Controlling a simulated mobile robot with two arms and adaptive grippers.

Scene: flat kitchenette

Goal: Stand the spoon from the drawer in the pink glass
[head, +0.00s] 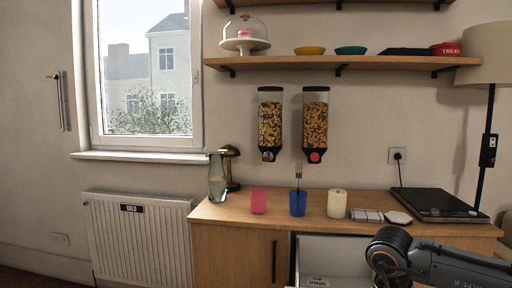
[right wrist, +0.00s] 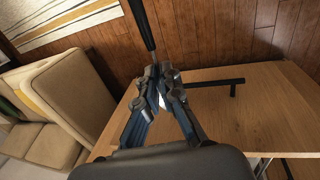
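The pink glass (head: 259,201) stands upright on the wooden counter in the head view, left of the blue glass. Nothing is seen sticking out of it. In the right wrist view my right gripper (right wrist: 160,76) is shut on the spoon (right wrist: 142,25). Its dark handle points away past the fingertips, and a small pale part shows between the fingers. In the head view only my right arm shows at the lower right; its gripper is out of frame. The drawer (head: 335,251) is open under the counter. My left gripper is not in view.
The blue glass (head: 298,204) beside the pink one holds a fork (head: 298,172). Two cereal dispensers (head: 270,125) hang above. A black bar handle (right wrist: 215,83) is near my right gripper.

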